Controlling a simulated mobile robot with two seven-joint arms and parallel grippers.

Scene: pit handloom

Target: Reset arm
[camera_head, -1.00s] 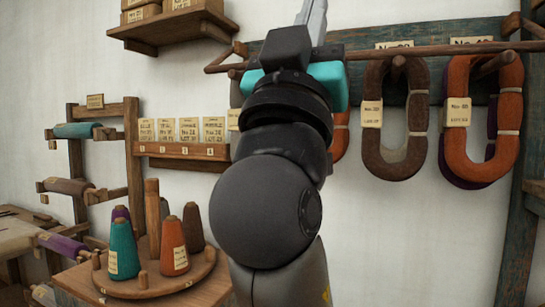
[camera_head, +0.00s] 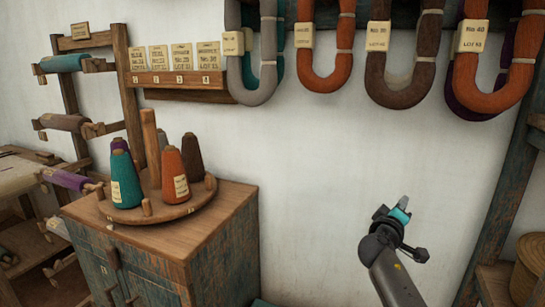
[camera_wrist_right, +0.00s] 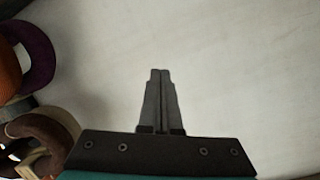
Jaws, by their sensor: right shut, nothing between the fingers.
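My right gripper (camera_head: 404,203) shows at the lower right in the head view, small and in front of the bare white wall. In the right wrist view its two dark fingers (camera_wrist_right: 161,75) are together with nothing between them. My left gripper is not in view.
Yarn hanks, among them a brown one (camera_head: 403,85) and an orange one (camera_head: 325,80), hang on the wall at the top. A wooden cabinet (camera_head: 165,260) at left carries a round stand with several yarn cones, including a teal cone (camera_head: 125,185). A basket (camera_head: 528,270) stands at lower right.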

